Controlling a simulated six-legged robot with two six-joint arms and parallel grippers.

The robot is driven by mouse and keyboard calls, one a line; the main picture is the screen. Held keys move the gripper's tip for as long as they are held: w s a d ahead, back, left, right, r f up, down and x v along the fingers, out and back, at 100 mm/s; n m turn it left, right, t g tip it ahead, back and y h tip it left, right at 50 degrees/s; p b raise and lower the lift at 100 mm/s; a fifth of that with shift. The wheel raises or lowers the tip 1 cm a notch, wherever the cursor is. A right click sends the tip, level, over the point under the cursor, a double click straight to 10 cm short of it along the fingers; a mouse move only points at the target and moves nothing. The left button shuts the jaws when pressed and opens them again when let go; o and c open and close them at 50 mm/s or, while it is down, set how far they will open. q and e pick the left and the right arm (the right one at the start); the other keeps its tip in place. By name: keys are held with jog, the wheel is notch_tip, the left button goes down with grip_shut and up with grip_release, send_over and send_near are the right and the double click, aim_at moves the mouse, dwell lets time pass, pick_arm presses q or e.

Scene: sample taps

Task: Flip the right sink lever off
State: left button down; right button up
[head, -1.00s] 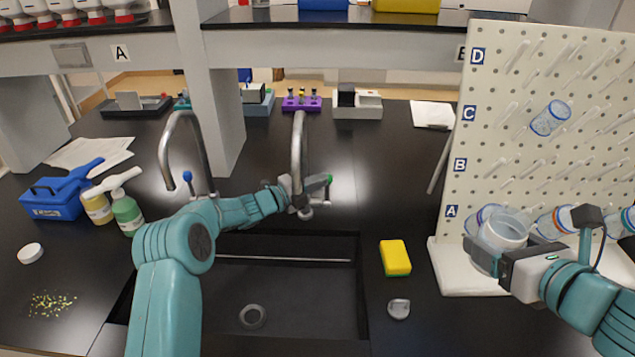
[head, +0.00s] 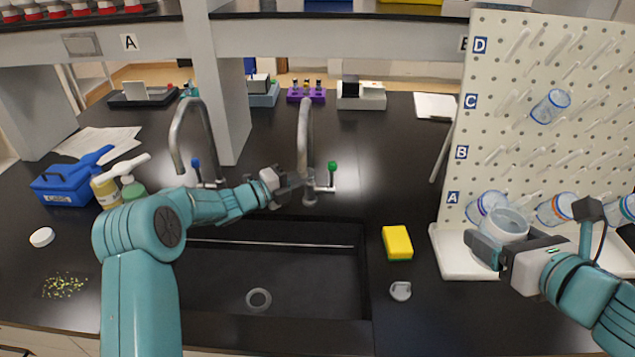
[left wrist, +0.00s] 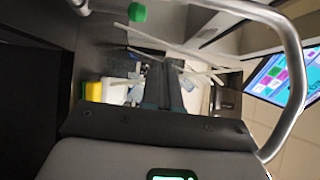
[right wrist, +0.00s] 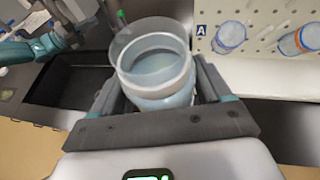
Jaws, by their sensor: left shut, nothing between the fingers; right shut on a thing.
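The right sink lever has a green tip (head: 332,167) and stands upright beside the right faucet (head: 305,140). Its green tip also shows in the left wrist view (left wrist: 137,12). My left gripper (head: 300,181) is shut and empty at the right faucet's column, left of the lever and apart from its tip. Whether it touches the faucet I cannot tell. My right gripper (head: 490,250) is shut on a clear jar (head: 508,224), in front of the pegboard. The jar (right wrist: 155,70) sits between the fingers in the right wrist view.
The left faucet (head: 176,135) has a blue-tipped lever (head: 196,164). The black sink (head: 300,290) lies below my left arm. A yellow sponge (head: 397,242) and a grey stopper-like piece (head: 400,290) lie right of it. The pegboard (head: 560,100) holds several containers at right.

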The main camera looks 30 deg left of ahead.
pick_arm(q)
jog(key=v, duration=0.3)
jog(key=r+v, duration=0.1)
jog(key=shift+s+a+b, duration=0.3)
jog(key=shift+b, duration=0.05)
jog(key=shift+f, duration=0.1)
